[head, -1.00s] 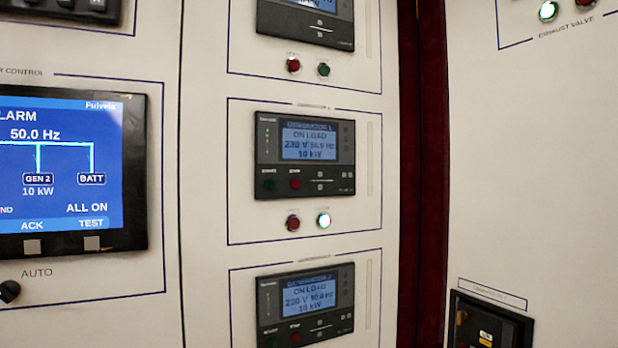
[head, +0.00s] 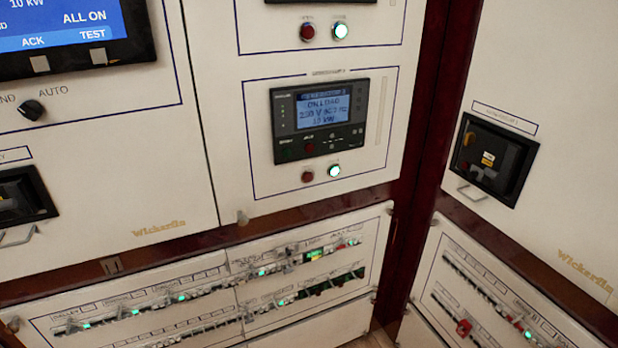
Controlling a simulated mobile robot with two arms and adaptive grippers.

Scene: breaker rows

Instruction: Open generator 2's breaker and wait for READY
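The lower generator panel (head: 320,118), whose label is too blurred to read for certain, shows ON LOAD, a voltage line and 10 kW on its screen. Below it are a dark red button (head: 307,176) and a lit green one (head: 334,170). A black breaker unit (head: 493,160) with a yellow tag and a pale handle below it is on the right cabinet; its label is blurred. Another black unit (head: 22,197) with a similar handle is cut off at the left edge. No READY text is readable. Neither gripper is in view.
A blue power control screen (head: 62,30) is at top left, with a rotary knob (head: 32,110) under it. Rows of small breakers (head: 180,297) with green lights run along the lower panels. A dark red post (head: 435,120) stands between the cabinets.

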